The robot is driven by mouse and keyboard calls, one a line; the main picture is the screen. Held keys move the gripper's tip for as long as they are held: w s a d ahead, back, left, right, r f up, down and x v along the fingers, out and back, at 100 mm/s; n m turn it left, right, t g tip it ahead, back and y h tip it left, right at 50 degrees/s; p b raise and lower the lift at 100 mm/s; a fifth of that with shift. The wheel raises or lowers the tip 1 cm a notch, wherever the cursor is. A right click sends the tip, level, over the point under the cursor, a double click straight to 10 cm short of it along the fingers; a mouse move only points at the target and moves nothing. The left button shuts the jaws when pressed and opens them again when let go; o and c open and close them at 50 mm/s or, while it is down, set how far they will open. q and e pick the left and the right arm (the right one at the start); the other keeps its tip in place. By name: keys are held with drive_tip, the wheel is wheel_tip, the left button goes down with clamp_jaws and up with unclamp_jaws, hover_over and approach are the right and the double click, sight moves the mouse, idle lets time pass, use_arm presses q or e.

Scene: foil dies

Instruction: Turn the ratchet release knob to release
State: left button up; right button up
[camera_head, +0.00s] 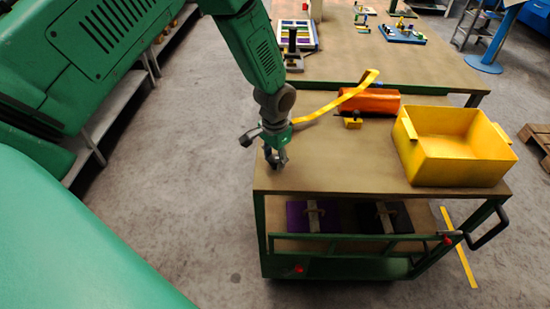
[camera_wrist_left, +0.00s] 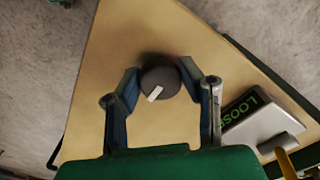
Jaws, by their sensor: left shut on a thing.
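The knob (camera_wrist_left: 162,84) is a dark round disc with a white pointer mark in the left wrist view. The mark points toward the lower left, away from the green word LOOSE on a dark plate (camera_wrist_left: 241,106) at the right. My left gripper (camera_wrist_left: 161,72) has its fingers on both sides of the knob and is shut on it. In the head view my left gripper (camera_head: 277,157) points down at the left end of the cart top (camera_head: 330,170); it hides the knob there. My right gripper is not in view.
An orange roll (camera_head: 371,101) with a yellow strap (camera_head: 340,100) lies behind, beside a small yellow block (camera_head: 352,123). A yellow bin (camera_head: 460,167) stands at the right of the cart. The cart top between gripper and bin is clear.

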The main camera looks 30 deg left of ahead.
sight(276, 157)
use_arm(q)
drive_tip(key=shift+w+r, duration=0.2)
drive_tip(key=shift+w, duration=0.2)
drive_tip(key=o, duration=1.2)
drive_tip(key=shift+c, duration=0.2)
drive_tip(key=shift+f, duration=0.15)
drive_tip(key=shift+s, duration=0.1)
drive_tip(key=shift+r, duration=0.5)
wheel_tip(276, 157, up, 11)
drive_tip(key=shift+f, duration=0.1)
